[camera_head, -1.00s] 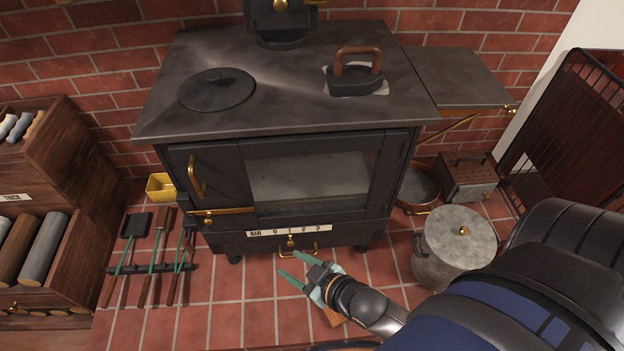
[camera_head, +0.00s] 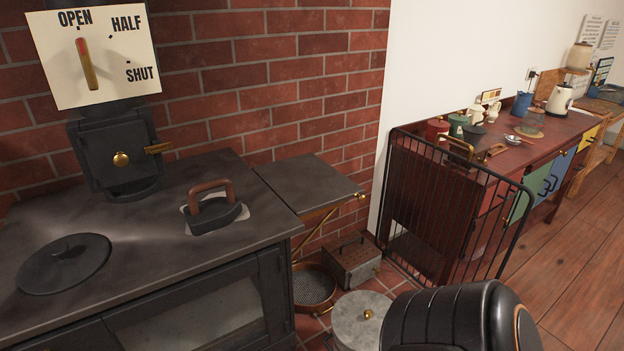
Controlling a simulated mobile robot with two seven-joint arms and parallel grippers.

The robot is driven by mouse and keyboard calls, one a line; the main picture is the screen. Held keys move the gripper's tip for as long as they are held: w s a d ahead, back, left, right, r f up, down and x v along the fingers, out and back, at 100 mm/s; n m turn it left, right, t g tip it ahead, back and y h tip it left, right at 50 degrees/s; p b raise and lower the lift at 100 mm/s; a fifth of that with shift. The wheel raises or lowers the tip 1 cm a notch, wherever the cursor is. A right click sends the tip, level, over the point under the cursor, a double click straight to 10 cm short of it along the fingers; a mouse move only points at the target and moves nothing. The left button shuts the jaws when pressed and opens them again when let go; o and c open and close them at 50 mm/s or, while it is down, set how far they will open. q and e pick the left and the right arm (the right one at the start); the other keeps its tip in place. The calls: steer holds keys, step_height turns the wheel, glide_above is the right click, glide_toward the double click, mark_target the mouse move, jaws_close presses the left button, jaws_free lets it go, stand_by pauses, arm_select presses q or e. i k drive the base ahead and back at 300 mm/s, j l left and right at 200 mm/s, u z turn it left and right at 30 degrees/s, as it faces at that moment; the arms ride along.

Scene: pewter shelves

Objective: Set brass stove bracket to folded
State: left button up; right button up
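The brass stove bracket (camera_head: 316,233) runs slantwise under the side shelf (camera_head: 308,181) at the right of the black stove (camera_head: 150,255). The shelf is level with the stove top, and the bracket's upper end is near a brass knob (camera_head: 360,196) at the shelf's right edge. The bracket's lower end is partly hidden by the stove. Neither gripper is in view. Only a black part of my arm shows at the bottom right.
A round sieve (camera_head: 313,287), a metal box (camera_head: 352,264) and a lidded grey pot (camera_head: 362,318) stand on the floor below the shelf. A black wire guard (camera_head: 452,205) stands to the right. A flat iron (camera_head: 213,210) sits on the stove.

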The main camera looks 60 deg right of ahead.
mark_target(333, 208)
steer(key=z, duration=1.9)
